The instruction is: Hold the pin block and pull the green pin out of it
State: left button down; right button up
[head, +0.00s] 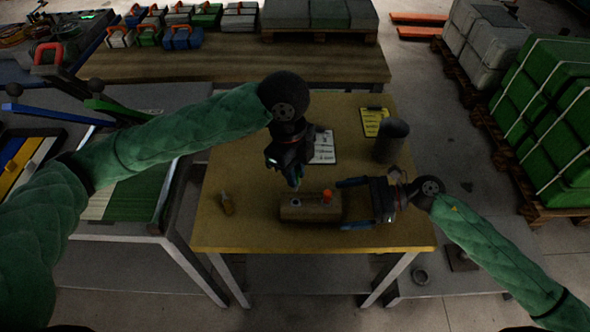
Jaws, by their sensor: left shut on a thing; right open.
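The brown pin block (312,212) lies on the wooden table near its front edge. An orange-red pin (327,194) stands up from its right half, and a pale round spot shows on its left half. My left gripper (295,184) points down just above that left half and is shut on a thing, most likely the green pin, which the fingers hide. I cannot tell whether the pin is still in the block. My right gripper (343,204) is open at the block's right end, its fingers spread and pointing left, with nothing between them gripped.
A small amber object (227,204) lies left of the block. A dark cylinder (391,140), a white sheet (323,147) and a yellow clipboard (374,121) are farther back on the table (250,233). The table's front left is mostly clear.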

pick_arm(q)
jog(key=shift+f+b, duration=0.95)
jog(key=shift+f, duration=0.1)
pick_arm(e)
jog(key=shift+v, duration=2.2)
